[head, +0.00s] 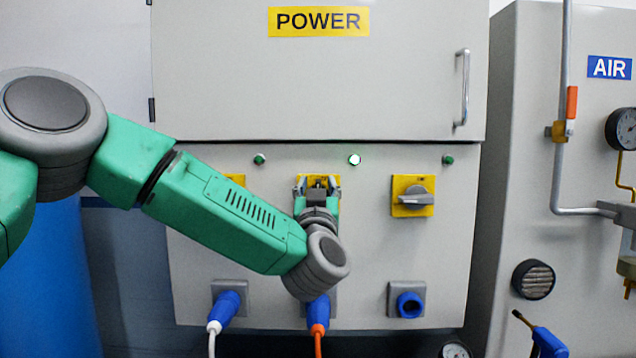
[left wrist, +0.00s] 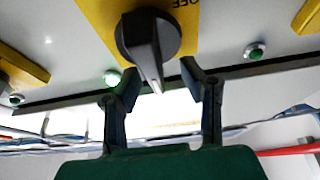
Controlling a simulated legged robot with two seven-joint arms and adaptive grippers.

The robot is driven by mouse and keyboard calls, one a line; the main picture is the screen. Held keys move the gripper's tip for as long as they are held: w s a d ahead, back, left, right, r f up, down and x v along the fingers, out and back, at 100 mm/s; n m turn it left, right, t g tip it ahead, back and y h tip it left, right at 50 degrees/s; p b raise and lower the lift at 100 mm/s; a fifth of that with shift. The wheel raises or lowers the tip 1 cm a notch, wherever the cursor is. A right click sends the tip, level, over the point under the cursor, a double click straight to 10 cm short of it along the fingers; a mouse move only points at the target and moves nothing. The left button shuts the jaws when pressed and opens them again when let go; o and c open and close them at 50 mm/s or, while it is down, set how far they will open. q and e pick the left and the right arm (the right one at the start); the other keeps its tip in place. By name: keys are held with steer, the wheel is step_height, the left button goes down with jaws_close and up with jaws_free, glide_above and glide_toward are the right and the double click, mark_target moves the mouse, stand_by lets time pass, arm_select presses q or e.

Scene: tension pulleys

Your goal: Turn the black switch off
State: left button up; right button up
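The black switch (left wrist: 148,40) sits on a yellow plate (left wrist: 100,12) in the left wrist view, with an upside-down "OFF" label beside it. A white mark on its handle points down in that view, towards my gripper. My left gripper (left wrist: 162,85) is open, one finger on either side of the handle's lower end. I cannot tell whether either finger touches it. In the head view my left gripper (head: 318,188) is in front of the middle yellow plate (head: 319,178) and hides most of the switch there. My right gripper is not in view.
A grey switch (head: 414,197) on a yellow plate is to the right. A lit indicator (head: 355,160) is right of my gripper. Below are plugs with a white cable (head: 212,340) and an orange cable (head: 318,343), and an empty blue socket (head: 409,305). The POWER door (head: 330,85) is above.

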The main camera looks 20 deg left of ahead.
arm_select(q)
steer(key=shift+w+d+r, duration=0.1)
steer(key=shift+w+d, duration=0.05)
jaws_close()
steer(key=shift+n, duration=0.3)
steer(key=shift+s+a+f+n+g+y+b, duration=0.15)
steer(key=shift+a+f+n+g+y+b, duration=0.4)
steer(key=shift+n+g+y+b, duration=2)
steer(key=shift+s+a+f+n+h+b, duration=0.1)
steer(key=shift+a+f+n+h+b, duration=0.85)
steer(key=shift+n, duration=3.75)
steer(key=shift+s+a+f+n+g+y+b, duration=0.15)
steer(key=shift+n+g+y+b, duration=1)
steer(key=shift+n+b, duration=1.75)
steer(key=shift+d+f+n+h+p, duration=0.15)
steer(key=shift+n+h+p, duration=0.1)
steer(key=shift+n+p, duration=0.55)
jaws_free()
